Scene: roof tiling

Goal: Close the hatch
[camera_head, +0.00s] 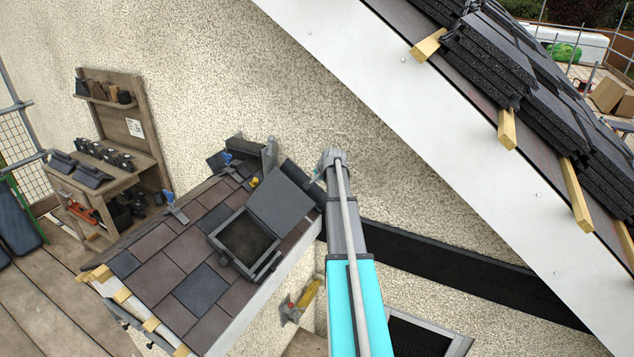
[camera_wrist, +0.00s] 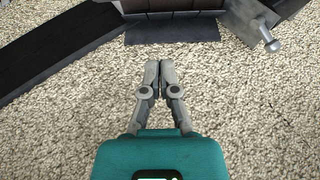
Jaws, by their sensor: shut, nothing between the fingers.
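The hatch is a dark grey square frame (camera_head: 245,243) set in the small tiled roof in the head view. Its lid (camera_head: 283,193) stands raised, tilted up on the far right side of the frame, so the dark opening shows. My gripper (camera_head: 325,163) is to the right of the lid and apart from it, in front of the pebbled wall, partly hidden by my arm. In the wrist view my gripper (camera_wrist: 158,68) is shut and empty, its fingertips together over the pebbled wall. The hatch cannot be made out for certain in the wrist view.
Blue-handled clamps (camera_head: 175,207) stand on the tiled roof (camera_head: 165,265). A wooden shelf unit (camera_head: 125,150) with tools is at left. A white sloping board (camera_head: 450,140) and a dark beam (camera_head: 450,265) are at right. A dark strip (camera_wrist: 50,58) crosses the wrist view's upper left.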

